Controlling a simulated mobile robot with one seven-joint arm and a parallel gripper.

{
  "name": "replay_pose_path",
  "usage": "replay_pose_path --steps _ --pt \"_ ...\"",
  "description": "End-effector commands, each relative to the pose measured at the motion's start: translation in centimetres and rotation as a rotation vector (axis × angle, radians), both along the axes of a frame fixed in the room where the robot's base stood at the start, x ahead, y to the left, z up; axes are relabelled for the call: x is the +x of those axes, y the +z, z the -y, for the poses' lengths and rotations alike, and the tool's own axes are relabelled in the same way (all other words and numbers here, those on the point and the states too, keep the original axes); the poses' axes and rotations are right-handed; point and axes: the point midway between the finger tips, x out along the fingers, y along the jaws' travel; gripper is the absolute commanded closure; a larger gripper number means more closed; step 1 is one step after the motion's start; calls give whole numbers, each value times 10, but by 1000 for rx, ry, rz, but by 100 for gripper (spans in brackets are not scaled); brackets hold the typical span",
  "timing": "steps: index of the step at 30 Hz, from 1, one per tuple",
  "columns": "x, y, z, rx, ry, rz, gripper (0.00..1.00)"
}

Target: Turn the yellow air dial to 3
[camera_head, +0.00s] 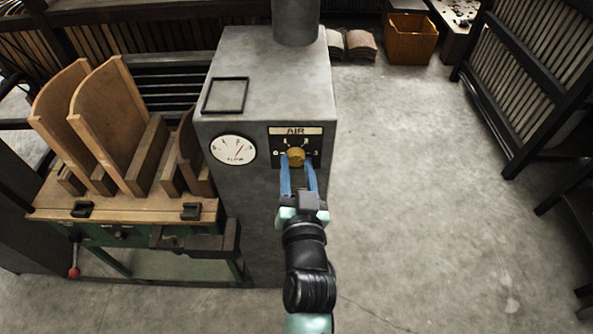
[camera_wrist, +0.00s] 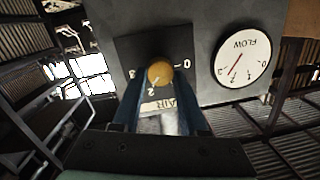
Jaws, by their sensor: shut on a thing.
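The yellow air dial (camera_head: 295,156) is a round knob on a dark plate (camera_head: 315,147) marked AIR, with a scale from 0 on the left to 3 on the right in the head view. My gripper (camera_head: 297,168) has its two blue fingers on either side of the dial and is shut on it. In the wrist view the plate is upside down, and the dial (camera_wrist: 159,74) sits between the fingers. A faint dark mark on the dial seems to point near the 2, but I cannot tell exactly. The fingers hide part of the plate.
The white flow gauge (camera_head: 233,150) is left of the plate on the same grey cabinet (camera_head: 275,75); its red needle points up and right. A wooden workbench (camera_head: 130,208) with curved boards stands at the left. The floor (camera_head: 420,170) to the right is clear.

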Motion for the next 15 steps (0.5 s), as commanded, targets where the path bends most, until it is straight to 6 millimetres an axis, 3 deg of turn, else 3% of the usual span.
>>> replay_pose_path --steps 15 --pt "0 -3 1 470 0 -2 100"
